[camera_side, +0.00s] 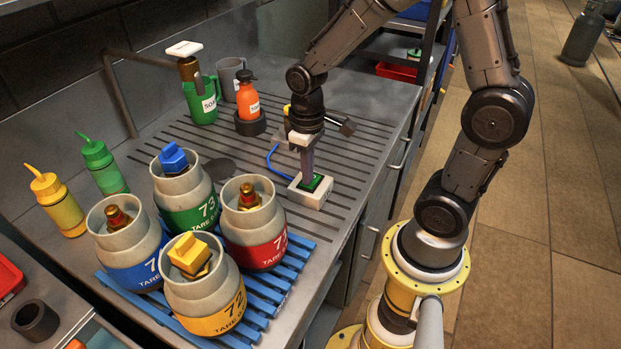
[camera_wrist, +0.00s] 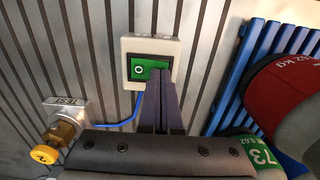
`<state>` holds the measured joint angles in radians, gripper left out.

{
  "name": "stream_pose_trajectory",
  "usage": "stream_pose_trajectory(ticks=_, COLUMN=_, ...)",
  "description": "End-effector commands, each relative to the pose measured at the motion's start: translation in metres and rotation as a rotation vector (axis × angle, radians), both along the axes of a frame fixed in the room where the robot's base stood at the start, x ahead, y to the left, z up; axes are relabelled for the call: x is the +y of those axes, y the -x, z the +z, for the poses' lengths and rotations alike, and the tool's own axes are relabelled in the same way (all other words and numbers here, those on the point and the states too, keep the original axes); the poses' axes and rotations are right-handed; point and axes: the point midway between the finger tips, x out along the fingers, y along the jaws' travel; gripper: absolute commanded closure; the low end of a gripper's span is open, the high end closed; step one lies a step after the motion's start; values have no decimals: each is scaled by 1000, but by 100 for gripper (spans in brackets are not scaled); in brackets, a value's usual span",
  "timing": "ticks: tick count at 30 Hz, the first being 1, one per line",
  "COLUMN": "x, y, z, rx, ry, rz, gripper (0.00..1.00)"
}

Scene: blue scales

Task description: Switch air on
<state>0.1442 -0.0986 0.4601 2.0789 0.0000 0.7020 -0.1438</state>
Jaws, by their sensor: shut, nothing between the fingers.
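The air switch is a small white box (camera_side: 309,198) on the slatted bench top, with a green rocker (camera_side: 318,184) set in it. In the wrist view the white box (camera_wrist: 128,46) sits at the top middle, and the left part of its green rocker (camera_wrist: 151,69) shows an O mark. My gripper (camera_side: 306,177) is shut and empty, pointing down over the switch. In the wrist view the tips of my gripper (camera_wrist: 163,84) overlap the rocker's lower right part and hide it. I cannot tell whether they touch it.
A blue line (camera_side: 271,158) runs from the switch; a TEST fitting (camera_wrist: 66,109) has a yellow knob (camera_wrist: 44,154). Several gas cylinders stand on a blue slatted rack (camera_side: 287,272) left of the switch. An orange bottle (camera_side: 247,99) and green jug (camera_side: 203,103) stand behind.

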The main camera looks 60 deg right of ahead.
Motion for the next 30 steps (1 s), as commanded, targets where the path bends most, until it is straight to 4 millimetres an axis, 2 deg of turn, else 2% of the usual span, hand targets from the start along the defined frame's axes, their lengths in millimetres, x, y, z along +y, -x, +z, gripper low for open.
stream_pose_trajectory(ticks=14, x=0, y=0, z=-5, rx=-1, ry=0, rz=0, gripper=100)
stream_pose_trajectory(ticks=30, x=0, y=-1, z=32, rx=-4, ry=1, rz=0, gripper=100)
